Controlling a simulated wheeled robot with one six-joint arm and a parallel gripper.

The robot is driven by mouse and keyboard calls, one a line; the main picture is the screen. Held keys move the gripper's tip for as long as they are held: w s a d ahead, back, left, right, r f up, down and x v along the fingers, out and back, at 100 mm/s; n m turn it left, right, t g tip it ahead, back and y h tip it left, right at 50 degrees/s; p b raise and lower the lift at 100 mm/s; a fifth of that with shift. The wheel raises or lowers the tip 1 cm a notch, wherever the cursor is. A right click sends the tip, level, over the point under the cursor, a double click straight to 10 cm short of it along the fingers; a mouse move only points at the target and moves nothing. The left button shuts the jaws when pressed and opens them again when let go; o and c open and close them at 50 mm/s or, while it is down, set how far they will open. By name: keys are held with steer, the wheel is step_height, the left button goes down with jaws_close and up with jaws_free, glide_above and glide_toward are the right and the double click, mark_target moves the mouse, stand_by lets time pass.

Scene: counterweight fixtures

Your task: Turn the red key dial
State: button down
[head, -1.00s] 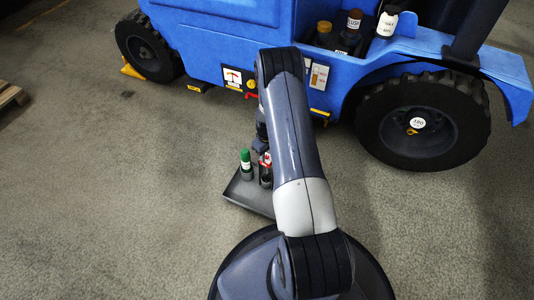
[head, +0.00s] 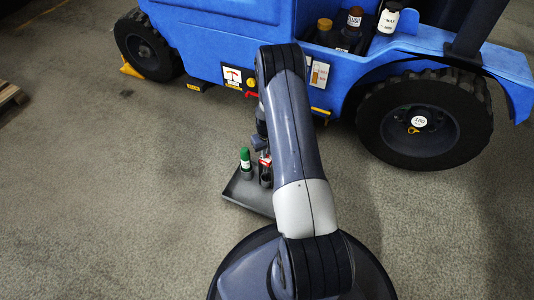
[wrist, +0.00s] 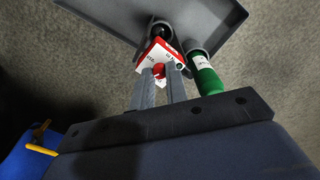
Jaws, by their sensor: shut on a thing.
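The red key dial (wrist: 159,70) is a small red knob on a white face with red edges and dark lettering. It stands over a dark tray (wrist: 110,12), beside a green-capped bottle. In the wrist view my gripper (wrist: 160,80) has its two grey fingers shut on the red knob, one on each side. In the head view only a small red-and-white part of the dial unit (head: 265,159) shows beside my arm. My arm hides most of the gripper there, and the exact turn of the knob is hard to read.
The green-capped bottle (head: 245,160) stands close left of the dial; in the wrist view it (wrist: 205,76) is near the right finger. A blue vehicle (head: 205,45) with black wheels (head: 420,150) stands behind. A pallet (head: 10,94) lies far left. The grey floor is open on both sides.

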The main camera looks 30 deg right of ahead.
steer(key=shift+m, duration=0.9)
steer(key=c, duration=1.4)
jaws_free()
step_height(320, 180, up, 11)
steer(key=p, duration=0.3)
steer(key=shift+f, duration=0.1)
